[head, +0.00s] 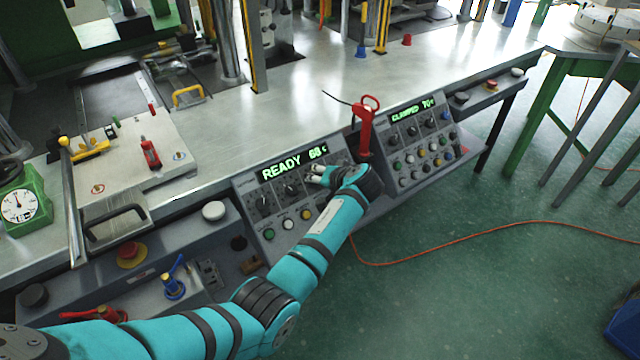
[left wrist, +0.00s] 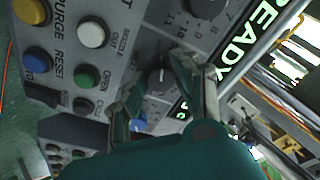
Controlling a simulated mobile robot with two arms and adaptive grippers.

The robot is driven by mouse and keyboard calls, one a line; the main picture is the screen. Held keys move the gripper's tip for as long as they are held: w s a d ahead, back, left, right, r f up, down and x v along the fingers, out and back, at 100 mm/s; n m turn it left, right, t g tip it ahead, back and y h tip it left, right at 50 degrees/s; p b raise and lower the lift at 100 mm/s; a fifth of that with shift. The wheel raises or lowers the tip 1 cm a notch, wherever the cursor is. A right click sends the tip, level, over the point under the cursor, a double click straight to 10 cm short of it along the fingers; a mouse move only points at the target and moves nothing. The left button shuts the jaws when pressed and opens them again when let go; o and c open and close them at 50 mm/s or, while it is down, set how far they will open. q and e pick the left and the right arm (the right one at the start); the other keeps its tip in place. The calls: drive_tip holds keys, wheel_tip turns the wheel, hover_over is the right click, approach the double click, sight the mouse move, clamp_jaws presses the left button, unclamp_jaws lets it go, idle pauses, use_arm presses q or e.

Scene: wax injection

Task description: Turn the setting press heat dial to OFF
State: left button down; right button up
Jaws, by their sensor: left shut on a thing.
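My left gripper (head: 318,173) reaches the left control panel (head: 253,187), whose green display (head: 295,163) reads READY 68 C. In the left wrist view the gripper (left wrist: 158,85) is shut around a small dark dial (left wrist: 159,76) with a pale pointer mark. Its fingers hide much of the dial's scale, and I cannot read its setting or whether it is the heat dial. Another black dial (left wrist: 206,7) with numbers sits beside it. In the head view other dials (head: 290,188) show left of the gripper. My right gripper is not in view.
A second panel (head: 420,145) reading CLAMPED 70 C stands to the right, with a red-handled tool (head: 366,125) upright between the panels. White (left wrist: 91,32) and green (left wrist: 86,76) push-buttons lie close to the fingers. An orange cable (head: 450,236) runs over the floor.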

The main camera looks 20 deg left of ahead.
use_arm(q)
drive_tip(key=shift+n+b, duration=0.65)
drive_tip(key=shift+n, duration=0.25)
drive_tip(key=c, duration=1)
unclamp_jaws()
wheel_tip(320, 180, up, 10)
drive_tip(key=shift+d, duration=0.1)
